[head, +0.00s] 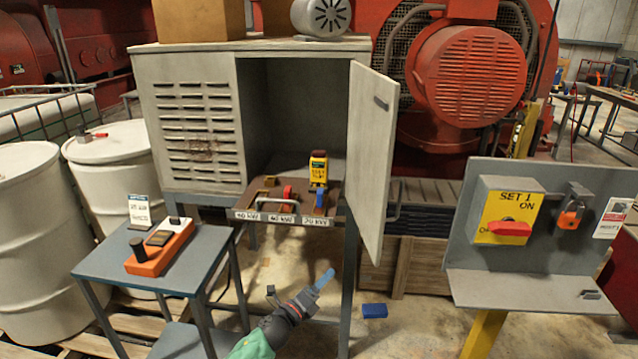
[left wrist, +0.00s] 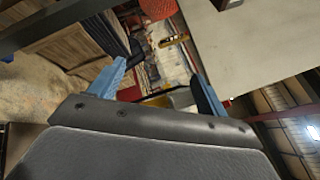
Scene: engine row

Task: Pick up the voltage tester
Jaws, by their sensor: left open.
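My right gripper is not in view.
The cabinet door (head: 370,160) stands open on the right. A side table (head: 90,262) at left holds an orange unit (head: 160,246). A grey panel (head: 540,255) with a yellow switch box and padlock stands right. A blue box (head: 374,311) lies on the floor.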

